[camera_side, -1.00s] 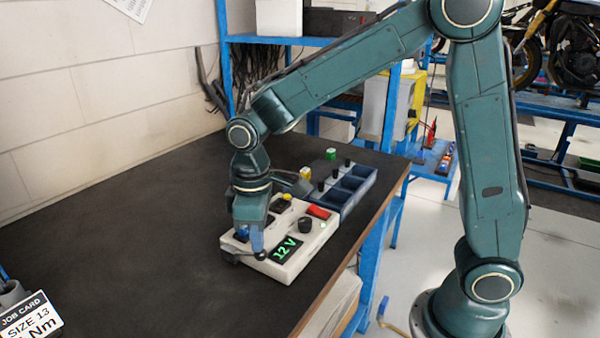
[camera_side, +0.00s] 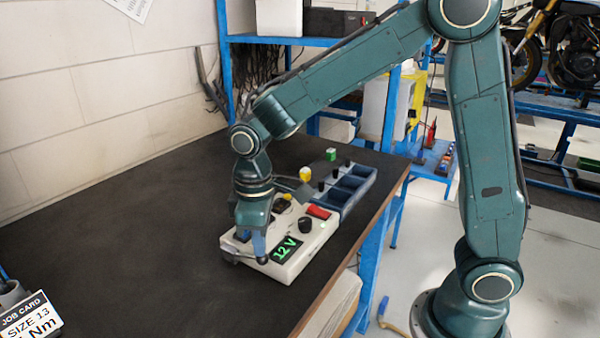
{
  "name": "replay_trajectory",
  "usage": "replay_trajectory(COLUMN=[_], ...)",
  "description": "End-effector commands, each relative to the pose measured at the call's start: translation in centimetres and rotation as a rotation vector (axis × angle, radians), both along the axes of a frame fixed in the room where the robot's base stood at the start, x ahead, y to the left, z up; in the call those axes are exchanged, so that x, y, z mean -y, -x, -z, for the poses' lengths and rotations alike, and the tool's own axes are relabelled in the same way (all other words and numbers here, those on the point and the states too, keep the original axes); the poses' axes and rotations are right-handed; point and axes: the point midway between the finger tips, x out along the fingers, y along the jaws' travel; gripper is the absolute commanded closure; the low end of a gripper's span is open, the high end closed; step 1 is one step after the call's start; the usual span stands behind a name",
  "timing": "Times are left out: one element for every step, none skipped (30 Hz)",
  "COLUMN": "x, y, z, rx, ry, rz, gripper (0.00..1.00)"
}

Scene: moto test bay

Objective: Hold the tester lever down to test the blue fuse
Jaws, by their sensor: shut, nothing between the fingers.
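The lever (camera_side: 262,258), with a dark ball end, lies low at the tester's front left. My gripper (camera_side: 259,254) is shut and empty, pointing down, with its tips at the lever's ball end. Whether they touch it cannot be told for sure. A small blue patch shows beside the fingers; I cannot tell if it is the blue fuse, as my gripper covers that part.
A blue compartment tray (camera_side: 352,185) with black knobs stands behind the tester. A yellow piece (camera_side: 305,174) and a green piece (camera_side: 331,154) are near it. A job card (camera_side: 30,318) stands at the front left. The bench's left half is clear.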

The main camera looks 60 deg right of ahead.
Motion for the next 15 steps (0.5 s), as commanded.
replay_trajectory(x=[0.00, 0.00, 0.00, 0.00, 0.00, 0.00, 0.00, 0.00, 0.00, 0.00, -0.01, -0.01, -0.01, -0.01, -0.01], y=[0.00, 0.00, 0.00, 0.00, 0.00, 0.00, 0.01, 0.02, 0.04, 0.06, 0.09, 0.11, 0.14, 0.17, 0.21], z=[0.02, 0.01, 0.01, 0.02, 0.02, 0.04, 0.07, 0.10, 0.16, 0.22, 0.28, 0.37, 0.45, 0.52, 0.61], rx=[0.000, 0.000, 0.000, 0.000, 0.000, 0.000, 0.000, 0.000, 0.000, 0.000, 0.000, 0.000, 0.000, 0.000, 0.000], ry=[0.000, 0.000, 0.000, 0.000, 0.000, 0.000, 0.000, 0.000, 0.000, 0.000, 0.000, 0.000, 0.000, 0.000, 0.000], rz=[0.000, 0.000, 0.000, 0.000, 0.000, 0.000, 0.000, 0.000, 0.000, 0.000, 0.000, 0.000, 0.000, 0.000, 0.000], gripper=[1.00, 1.00, 1.00, 1.00, 1.00, 1.00, 1.00, 1.00, 1.00, 1.00, 1.00, 1.00, 1.00, 1.00, 1.00])
